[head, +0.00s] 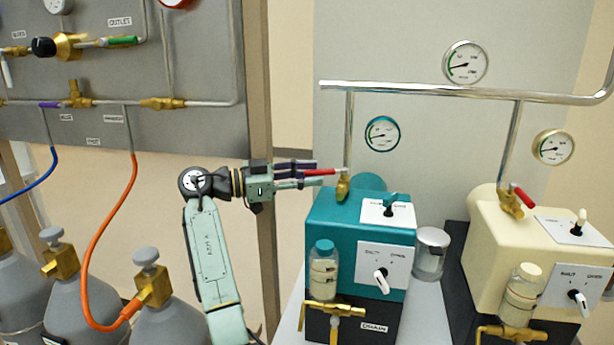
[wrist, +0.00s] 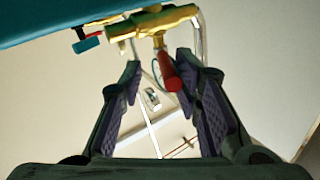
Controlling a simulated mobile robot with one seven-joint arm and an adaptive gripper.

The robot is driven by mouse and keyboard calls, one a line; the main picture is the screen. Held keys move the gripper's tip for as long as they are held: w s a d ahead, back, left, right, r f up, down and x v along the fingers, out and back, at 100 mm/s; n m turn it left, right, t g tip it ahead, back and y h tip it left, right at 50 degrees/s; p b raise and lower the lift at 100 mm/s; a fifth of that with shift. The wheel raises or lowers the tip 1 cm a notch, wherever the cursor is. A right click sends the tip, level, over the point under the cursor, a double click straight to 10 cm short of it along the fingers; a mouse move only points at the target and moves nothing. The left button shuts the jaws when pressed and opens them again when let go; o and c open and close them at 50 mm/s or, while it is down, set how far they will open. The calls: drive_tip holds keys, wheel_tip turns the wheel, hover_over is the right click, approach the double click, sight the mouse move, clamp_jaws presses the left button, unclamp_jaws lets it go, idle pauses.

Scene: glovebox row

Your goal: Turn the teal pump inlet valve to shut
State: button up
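The teal pump (head: 330,225) stands on a black base right of my gripper in the head view. Its brass inlet valve (head: 343,188) sits on top, below a vertical pipe, with a red handle (head: 320,172) pointing left towards my gripper. My gripper (head: 318,176) is open, with its fingers reaching right to the handle. In the wrist view, the brass valve (wrist: 150,24) is at the top, and the red handle (wrist: 171,80) shows between the fingertips, closer to the right one. Whether a finger touches it I cannot tell. The pump's teal edge (wrist: 60,15) shows top left.
A cream pump (head: 490,240) with a similar red-handled valve (head: 522,196) stands at right. A glass jar (head: 431,252) sits between the pumps. The shared pipe (head: 430,88) runs above. Gas cylinders (head: 165,320) and an orange hose (head: 105,220) are at left.

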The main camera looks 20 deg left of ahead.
drive_tip(key=shift+s+a, duration=0.1)
drive_tip(key=shift+a, duration=0.05)
drive_tip(key=v, duration=1.2)
drive_tip(key=shift+c, duration=0.4)
